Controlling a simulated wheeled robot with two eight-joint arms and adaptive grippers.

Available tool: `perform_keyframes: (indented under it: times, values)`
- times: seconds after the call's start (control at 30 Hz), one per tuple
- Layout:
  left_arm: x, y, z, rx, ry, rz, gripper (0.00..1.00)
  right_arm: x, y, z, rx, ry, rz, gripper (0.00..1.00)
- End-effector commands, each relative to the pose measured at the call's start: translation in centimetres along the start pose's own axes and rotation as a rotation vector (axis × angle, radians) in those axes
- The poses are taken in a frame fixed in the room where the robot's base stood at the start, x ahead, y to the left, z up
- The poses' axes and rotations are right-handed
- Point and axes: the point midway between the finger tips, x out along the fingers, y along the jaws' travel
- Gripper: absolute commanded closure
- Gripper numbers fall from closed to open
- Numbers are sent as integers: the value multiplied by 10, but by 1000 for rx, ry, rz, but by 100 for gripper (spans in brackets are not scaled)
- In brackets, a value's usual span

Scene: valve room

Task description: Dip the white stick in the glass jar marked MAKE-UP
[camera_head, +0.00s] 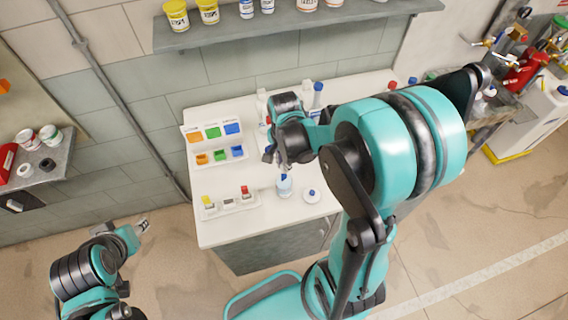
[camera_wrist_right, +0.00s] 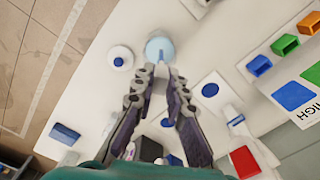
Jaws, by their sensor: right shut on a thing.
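A small glass jar with pale blue contents (camera_head: 284,188) stands near the front edge of the white bench; it also shows in the right wrist view (camera_wrist_right: 160,46). No marking on it is legible. My right gripper (camera_head: 283,164) is just above the jar. In the right wrist view its fingers (camera_wrist_right: 163,78) are shut on a thin white stick (camera_wrist_right: 159,82) that points toward the jar. I cannot tell whether the tip is inside the jar. My left gripper (camera_head: 141,226) is low at the left, away from the bench, its fingers too small to read.
A white lid with a blue knob (camera_head: 312,195) lies right of the jar. A strip holder with coloured pieces (camera_head: 230,203) and a rack of orange, green and blue bins (camera_head: 212,143) stand to the left. Bottles (camera_head: 317,98) stand behind the gripper.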

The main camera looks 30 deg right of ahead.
Motion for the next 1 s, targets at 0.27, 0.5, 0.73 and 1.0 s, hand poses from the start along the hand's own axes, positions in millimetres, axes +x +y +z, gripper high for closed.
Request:
perform_keyframes:
  times: [0.27,0.5,0.73,1.0]
  values:
    - [-15,0,-11,0,0,0,60,-23,0,0,0,0,0,98]
    - [-26,0,-19,0,0,0,60,-41,0,0,0,0,0,98]
    - [-29,0,-21,0,0,0,60,-47,0,0,0,0,0,98]
    - [-29,0,-21,0,0,0,60,-46,0,0,0,0,0,98]
